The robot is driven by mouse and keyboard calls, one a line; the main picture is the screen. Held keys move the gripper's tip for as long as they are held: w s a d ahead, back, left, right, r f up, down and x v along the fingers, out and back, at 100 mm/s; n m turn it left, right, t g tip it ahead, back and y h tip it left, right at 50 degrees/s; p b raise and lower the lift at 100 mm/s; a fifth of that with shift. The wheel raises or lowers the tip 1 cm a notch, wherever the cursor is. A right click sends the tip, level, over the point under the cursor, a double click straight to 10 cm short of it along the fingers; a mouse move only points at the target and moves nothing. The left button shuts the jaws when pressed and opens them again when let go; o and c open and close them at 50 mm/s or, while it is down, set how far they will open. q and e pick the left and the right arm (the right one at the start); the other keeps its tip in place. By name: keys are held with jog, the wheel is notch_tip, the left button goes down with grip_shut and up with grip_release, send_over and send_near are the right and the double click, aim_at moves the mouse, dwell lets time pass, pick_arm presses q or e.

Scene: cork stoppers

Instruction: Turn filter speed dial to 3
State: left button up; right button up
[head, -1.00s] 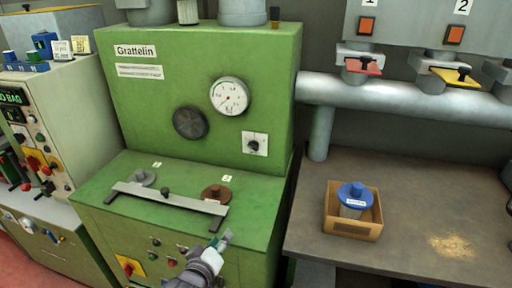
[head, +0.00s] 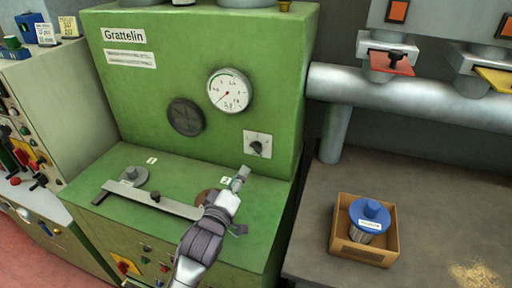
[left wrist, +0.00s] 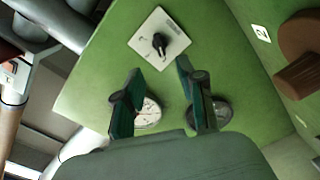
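A black dial (head: 257,147) sits on a white square plate on the front of the green Grattelin machine (head: 150,85). Its markings are too small to read in the head view. In the left wrist view the dial (left wrist: 160,43) shows just beyond the fingertips, on its plate with faint marks. My left gripper (head: 241,177) is below and slightly left of the dial, apart from it. In the left wrist view its two green-padded fingers (left wrist: 159,68) are spread with nothing between them. My right gripper is not in view.
A round gauge (head: 229,90) and a dark round grille (head: 186,117) are above and left of the dial. A grey bar (head: 150,199) and a brown knob (head: 208,197) are on the ledge below. A cardboard box (head: 337,236) with a blue-lidded container stands on the right table.

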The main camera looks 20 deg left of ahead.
pick_arm(q)
send_near(255, 150)
jog(key=w, duration=0.3)
jog(key=w+p, duration=0.1)
jog(key=w, duration=0.5)
jog(key=shift+d, duration=0.1)
jog(key=shift+w, duration=0.25)
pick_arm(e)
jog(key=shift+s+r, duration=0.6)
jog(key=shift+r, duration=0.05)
pick_arm(q)
grip_shut()
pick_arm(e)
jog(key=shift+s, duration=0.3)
